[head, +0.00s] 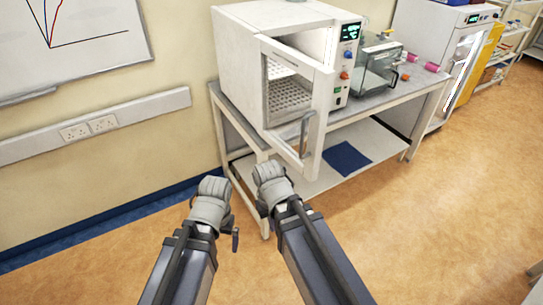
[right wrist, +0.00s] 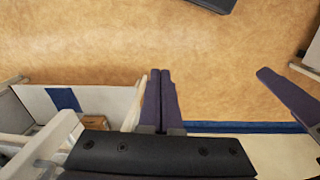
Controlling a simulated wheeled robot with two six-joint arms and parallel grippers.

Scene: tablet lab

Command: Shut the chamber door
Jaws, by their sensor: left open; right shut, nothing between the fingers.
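The chamber (head: 262,50) is a white box on the table with a perforated shelf inside. Its door (head: 323,100) stands open, swung out toward me, with a window and a grey upright handle (head: 306,133). My right gripper (head: 268,172) is in front of the table, below and left of the door's lower edge. In the right wrist view its fingers (right wrist: 161,98) are shut together with nothing between them. My left gripper (head: 214,187) is open and empty, left of the right one, away from the door. Its fingertips are hard to make out in the head view.
The white table (head: 378,98) also carries a small glass-sided device (head: 378,65) and pink items (head: 432,67). A blue mat (head: 346,158) lies on its lower shelf. A tall glass-fronted cabinet (head: 462,62) stands to the right.

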